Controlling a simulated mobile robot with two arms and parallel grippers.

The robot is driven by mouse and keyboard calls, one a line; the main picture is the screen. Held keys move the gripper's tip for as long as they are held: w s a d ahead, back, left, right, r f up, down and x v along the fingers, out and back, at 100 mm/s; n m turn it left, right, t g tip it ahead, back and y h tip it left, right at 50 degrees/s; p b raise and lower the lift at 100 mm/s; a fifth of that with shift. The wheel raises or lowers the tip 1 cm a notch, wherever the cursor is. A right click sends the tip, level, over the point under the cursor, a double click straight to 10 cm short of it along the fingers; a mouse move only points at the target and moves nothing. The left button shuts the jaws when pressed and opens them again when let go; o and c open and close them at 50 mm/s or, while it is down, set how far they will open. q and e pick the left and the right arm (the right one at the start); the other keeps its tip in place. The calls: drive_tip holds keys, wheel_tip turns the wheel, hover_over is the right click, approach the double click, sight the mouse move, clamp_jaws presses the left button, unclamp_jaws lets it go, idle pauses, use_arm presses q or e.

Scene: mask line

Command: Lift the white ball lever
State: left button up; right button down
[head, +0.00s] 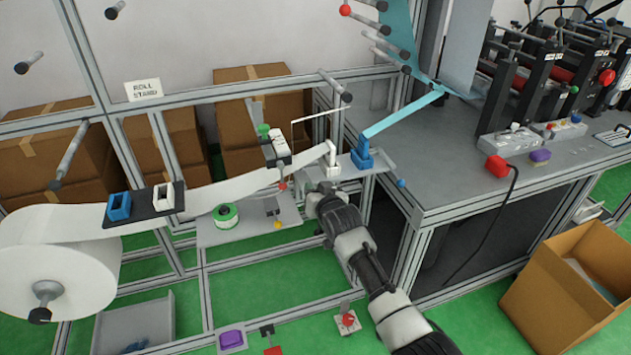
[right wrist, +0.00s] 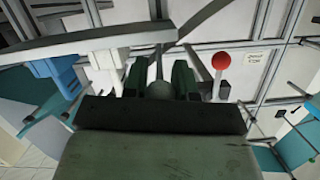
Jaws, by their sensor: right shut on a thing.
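My right gripper (head: 314,192) is at the front edge of the roll stand's shelf, below the white web. In the right wrist view its two dark fingers (right wrist: 158,80) are closed on the ball of the white ball lever (right wrist: 160,90). The ball looks grey in shade there, and a thin stem shows above it. In the head view the gripper hides this ball. A red ball lever (head: 282,186) stands just left of the gripper; it also shows in the right wrist view (right wrist: 220,61). My left gripper is not in view.
A blue clamp block (head: 361,158) and a white one (head: 331,165) sit just above the gripper. A large white roll (head: 60,260) is at the left. A grey table (head: 450,150) stands to the right, with an open cardboard box (head: 545,295) on the floor beside it.

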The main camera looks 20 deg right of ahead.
drive_tip(key=shift+w+r+p, duration=0.2)
drive_tip(key=shift+r+p, duration=0.45)
drive_tip(key=shift+r, duration=0.5)
drive_tip(key=c, duration=0.9)
unclamp_jaws()
drive_tip(key=shift+f, duration=0.1)
drive_tip(key=shift+s, duration=0.2)
drive_tip(key=v, duration=1)
drive_tip(key=shift+s+r, duration=0.2)
